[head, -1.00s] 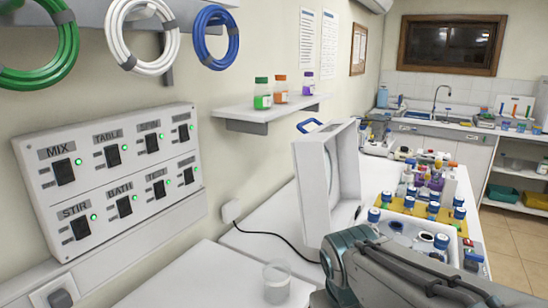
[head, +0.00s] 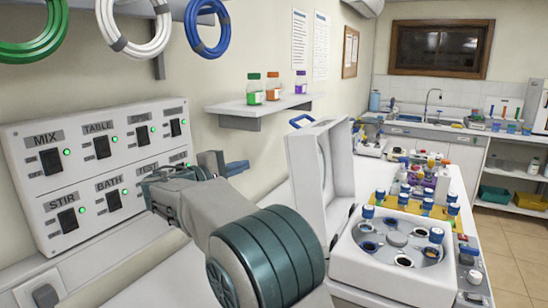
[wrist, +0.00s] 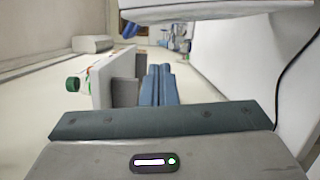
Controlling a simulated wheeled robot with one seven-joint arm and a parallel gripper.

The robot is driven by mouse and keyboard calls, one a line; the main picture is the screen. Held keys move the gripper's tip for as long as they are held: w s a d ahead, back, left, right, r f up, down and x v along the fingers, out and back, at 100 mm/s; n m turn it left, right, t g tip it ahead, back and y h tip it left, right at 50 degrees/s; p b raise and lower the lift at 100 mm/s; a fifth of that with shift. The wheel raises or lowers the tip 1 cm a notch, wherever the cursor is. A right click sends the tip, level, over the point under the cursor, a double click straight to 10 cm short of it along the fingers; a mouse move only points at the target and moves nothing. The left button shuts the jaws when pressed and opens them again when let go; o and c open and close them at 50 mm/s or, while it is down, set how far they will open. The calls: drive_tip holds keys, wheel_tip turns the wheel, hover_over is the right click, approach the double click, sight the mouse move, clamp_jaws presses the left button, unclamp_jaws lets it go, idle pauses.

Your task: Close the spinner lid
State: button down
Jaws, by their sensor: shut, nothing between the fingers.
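The spinner (head: 375,268) is a white box with several blue-capped tubes around its rotor, at the lower right of the head view. Its lid (head: 342,170) stands open, upright along the left side, with a blue handle (head: 302,121) on its top edge. My gripper (head: 238,168) is shut and empty, left of the lid and apart from it, near the wall. In the wrist view the blue fingers (wrist: 160,84) are together. What seems to be the lid (wrist: 215,11) crosses the top of that view, its blue handle (wrist: 130,28) at its left end.
A wall panel of switches (head: 100,165) is behind my arm. A wall shelf (head: 258,108) with small bottles is above and beyond my gripper; it also shows in the wrist view (wrist: 105,75). A rack of tubes (head: 425,208) stands behind the spinner. A black cord (wrist: 290,75) lies on the bench.

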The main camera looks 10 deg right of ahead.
drive_tip(key=w+d+r+p, duration=0.1)
drive_tip(key=w+d, duration=0.3)
drive_tip(key=d, duration=0.5)
drive_tip(key=shift+w+d+r+t+p, duration=0.3)
drive_tip(key=shift+r+p, duration=0.1)
drive_tip(key=shift+p, duration=0.25)
drive_tip(key=shift+s, duration=0.1)
